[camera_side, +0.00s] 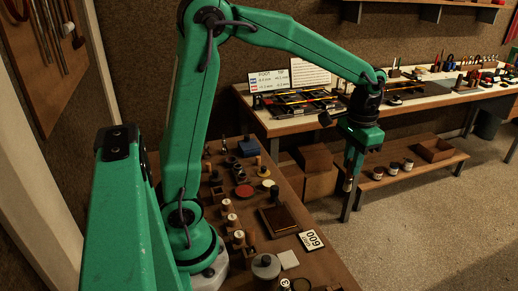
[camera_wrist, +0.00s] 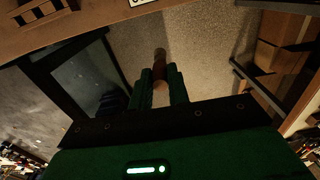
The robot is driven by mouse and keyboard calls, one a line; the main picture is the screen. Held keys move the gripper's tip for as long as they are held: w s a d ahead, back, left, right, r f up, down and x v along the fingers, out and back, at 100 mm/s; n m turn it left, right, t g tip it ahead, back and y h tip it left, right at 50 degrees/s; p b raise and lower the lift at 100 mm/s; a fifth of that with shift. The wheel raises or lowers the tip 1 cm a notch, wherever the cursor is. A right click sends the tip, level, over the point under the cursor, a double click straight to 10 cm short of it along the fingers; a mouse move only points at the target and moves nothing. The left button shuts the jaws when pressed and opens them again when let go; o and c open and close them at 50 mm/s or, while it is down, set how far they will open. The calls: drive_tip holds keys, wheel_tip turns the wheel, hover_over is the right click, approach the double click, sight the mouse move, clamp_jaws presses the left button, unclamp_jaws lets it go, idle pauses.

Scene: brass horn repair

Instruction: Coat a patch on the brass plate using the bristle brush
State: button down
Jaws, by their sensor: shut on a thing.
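My gripper (camera_side: 352,172) hangs pointing down beyond the right edge of the wooden table, over the floor. It is shut on a small brown, round-handled thing, seemingly the bristle brush (camera_side: 348,185). In the wrist view the brush (camera_wrist: 160,60) sits between the two green fingers (camera_wrist: 160,72), with a pale round end towards the palm. Its bristles cannot be made out. A brown square plate in a dark frame, likely the brass plate (camera_side: 279,219), lies flat on the table, left of and below my gripper in the side view. No coated patch can be made out on it.
The table (camera_side: 325,265) holds several pegs, a red disc (camera_side: 244,191), a grey lidded pot (camera_side: 266,266), a pale square (camera_side: 288,260) and a "009" card (camera_side: 312,240). A long bench (camera_side: 440,97) and a low shelf with jars (camera_side: 393,168) stand behind. Open floor lies right.

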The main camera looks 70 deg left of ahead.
drive_tip(key=s+a+f, duration=0.1)
drive_tip(key=s+f, duration=0.1)
drive_tip(key=s, duration=0.5)
drive_tip(key=s+a+f, duration=0.1)
drive_tip(key=s, duration=0.6)
drive_tip(key=shift+a+f, duration=0.35)
